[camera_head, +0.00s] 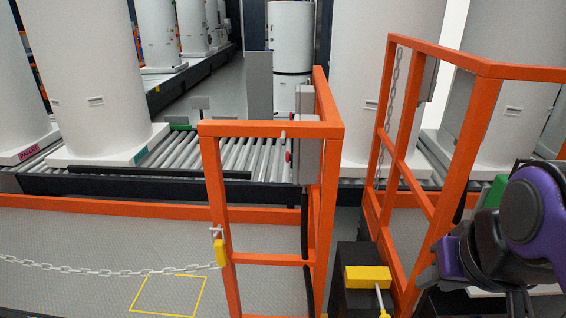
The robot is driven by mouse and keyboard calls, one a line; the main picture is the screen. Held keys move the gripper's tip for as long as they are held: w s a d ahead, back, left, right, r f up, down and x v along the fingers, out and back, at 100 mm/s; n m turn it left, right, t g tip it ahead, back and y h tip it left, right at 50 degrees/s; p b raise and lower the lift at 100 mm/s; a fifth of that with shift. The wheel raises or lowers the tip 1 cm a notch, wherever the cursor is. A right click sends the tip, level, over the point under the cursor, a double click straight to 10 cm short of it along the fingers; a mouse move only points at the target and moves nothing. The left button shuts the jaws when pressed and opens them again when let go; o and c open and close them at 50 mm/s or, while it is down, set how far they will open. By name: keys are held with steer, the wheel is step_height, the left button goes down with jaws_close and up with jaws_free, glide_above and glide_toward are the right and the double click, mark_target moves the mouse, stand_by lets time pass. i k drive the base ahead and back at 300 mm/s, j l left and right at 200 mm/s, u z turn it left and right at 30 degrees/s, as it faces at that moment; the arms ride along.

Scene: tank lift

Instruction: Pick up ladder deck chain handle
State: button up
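A yellow chain handle (221,252) hangs at the left post of the orange gate frame, near its lower half. A pale chain (110,271) runs from it to the left edge of the picture, sagging a little over the deck. A second chain (388,105) hangs down along the right orange railing. It cannot be told which chain is the ladder deck one. My purple and black arm is at the lower right, well apart from the yellow handle. My gripper (432,278) seems to be the dark end beside the right railing; its fingers cannot be made out.
The orange gate frame (270,130) and right orange railing (478,115) stand between my arm and the left deck. A dark box with a yellow block (368,277) and rod stands between them. Behind are a roller conveyor (230,155) and large white tanks (90,75).

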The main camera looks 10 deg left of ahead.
mark_target(219, 246)
steer(key=u, duration=1.3)
steer(key=i+j+z, duration=0.15)
steer(key=j+z, duration=0.25)
steer(key=i+j+z, duration=0.1)
steer(key=j+z, duration=0.15)
steer(key=z, duration=0.2)
steer(key=i+j+z, duration=0.15)
steer(key=j, duration=0.7)
steer(key=j+z, duration=0.15)
steer(key=j, duration=0.65)
